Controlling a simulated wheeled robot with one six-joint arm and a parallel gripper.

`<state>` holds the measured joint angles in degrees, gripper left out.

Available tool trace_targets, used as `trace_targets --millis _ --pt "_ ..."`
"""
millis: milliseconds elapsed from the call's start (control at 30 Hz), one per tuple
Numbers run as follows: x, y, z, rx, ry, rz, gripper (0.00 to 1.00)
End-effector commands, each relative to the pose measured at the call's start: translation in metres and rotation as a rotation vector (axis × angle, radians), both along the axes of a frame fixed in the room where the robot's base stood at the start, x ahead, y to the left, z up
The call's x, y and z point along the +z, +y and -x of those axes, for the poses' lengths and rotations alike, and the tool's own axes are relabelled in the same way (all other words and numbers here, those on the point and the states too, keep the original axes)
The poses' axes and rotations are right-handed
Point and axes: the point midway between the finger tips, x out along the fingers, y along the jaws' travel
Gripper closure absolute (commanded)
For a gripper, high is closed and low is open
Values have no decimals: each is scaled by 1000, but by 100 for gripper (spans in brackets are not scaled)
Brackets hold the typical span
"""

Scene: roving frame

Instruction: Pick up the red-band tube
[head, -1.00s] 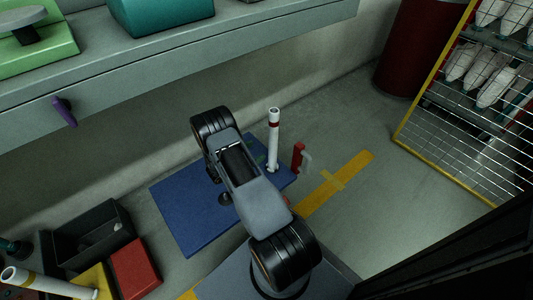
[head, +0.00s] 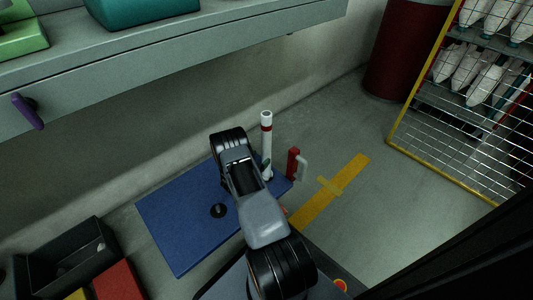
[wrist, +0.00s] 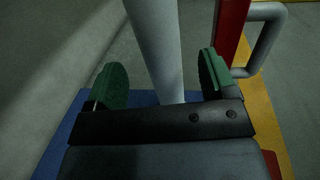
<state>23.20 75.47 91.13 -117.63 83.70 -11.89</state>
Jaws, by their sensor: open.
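The red-band tube (head: 266,143) is white with a red band near its top and stands upright at the right corner of the blue mat (head: 175,225). In the wrist view the tube's white shaft (wrist: 157,40) rises between the two green finger pads. My gripper (wrist: 160,84) is open, with one pad on each side of the shaft and gaps showing on both sides. In the head view my arm hides most of the gripper, and a green pad shows beside the tube's lower part. The tube's foot is hidden behind the gripper in the wrist view.
A red post with a grey handle (head: 293,163) stands close to the right of the tube. A black bin (head: 70,257) and a red box (head: 118,281) are at lower left. A grey bench (head: 180,55) runs along the wall. A wire rack (head: 460,135) stands at right.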

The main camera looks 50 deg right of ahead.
Motion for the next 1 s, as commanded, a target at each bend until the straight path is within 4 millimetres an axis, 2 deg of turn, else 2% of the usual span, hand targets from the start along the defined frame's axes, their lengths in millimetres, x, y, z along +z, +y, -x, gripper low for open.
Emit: trace_targets --millis 333,500,700,1000 --pt "-3 -44 -3 -5 -2 0 22" --pt "-1 -52 -4 -3 -2 1 22" --pt "0 -52 -4 -3 -1 0 22" --pt "-1 -51 -4 -3 -1 0 51"
